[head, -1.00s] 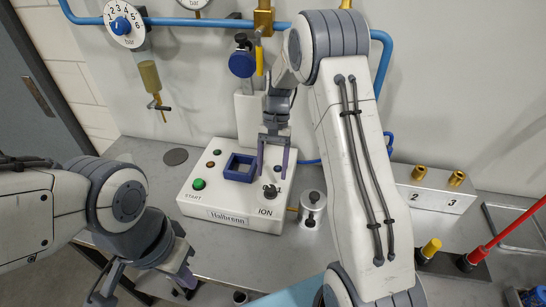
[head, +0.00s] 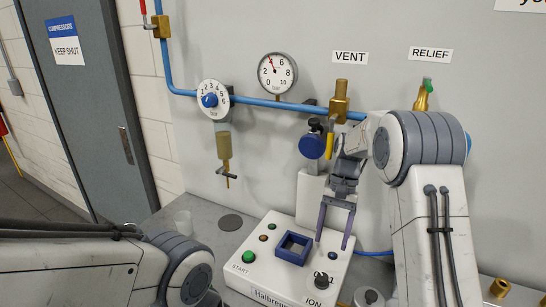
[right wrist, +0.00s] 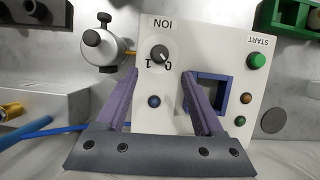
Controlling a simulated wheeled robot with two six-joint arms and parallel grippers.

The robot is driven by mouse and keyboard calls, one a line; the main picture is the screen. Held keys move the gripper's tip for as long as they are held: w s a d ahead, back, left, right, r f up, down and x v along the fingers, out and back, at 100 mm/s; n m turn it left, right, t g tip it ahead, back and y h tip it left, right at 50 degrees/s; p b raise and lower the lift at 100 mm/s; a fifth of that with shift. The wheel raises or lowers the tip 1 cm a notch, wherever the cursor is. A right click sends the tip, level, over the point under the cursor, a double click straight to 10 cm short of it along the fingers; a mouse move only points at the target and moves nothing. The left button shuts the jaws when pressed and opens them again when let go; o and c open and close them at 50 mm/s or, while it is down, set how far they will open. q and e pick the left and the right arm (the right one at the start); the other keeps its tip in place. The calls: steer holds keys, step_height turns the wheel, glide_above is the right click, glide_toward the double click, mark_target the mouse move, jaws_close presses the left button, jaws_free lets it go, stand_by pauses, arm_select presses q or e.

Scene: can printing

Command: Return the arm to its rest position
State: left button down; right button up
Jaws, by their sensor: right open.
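My right gripper (head: 334,242) is open and empty, with its two purple fingers spread over the rear right of the white control box (head: 262,274). In the right wrist view the same open fingers (right wrist: 160,78) show with nothing between them. The black knob (right wrist: 160,53) lies beyond the fingertips there, and the blue square frame (right wrist: 226,90) is partly behind one finger. My left arm (head: 185,268) comes in at the lower left of the head view; its gripper is out of the picture.
A green START button (head: 249,256) is on the box. A metal cylinder (head: 368,297) stands to its right. Behind are a blue pipe (head: 270,103), a gauge (head: 277,73), a numbered dial (head: 213,100) and a blue knob (head: 312,146) close to my right wrist.

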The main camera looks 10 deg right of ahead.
steer(key=s+a+f+n+t+h, duration=0.25)
steer(key=s+n+t, duration=0.35)
steer(key=s, duration=0.8)
steer(key=s+a+r+n+g+y+b, duration=0.1)
steer(key=s+a+r+n, duration=0.3)
steer(key=s+a, duration=0.9)
steer(key=a+n+g, duration=0.1)
steer(key=n, duration=0.2)
steer(key=shift+s+r+n, duration=0.2)
steer(key=shift+s+n, duration=0.1)
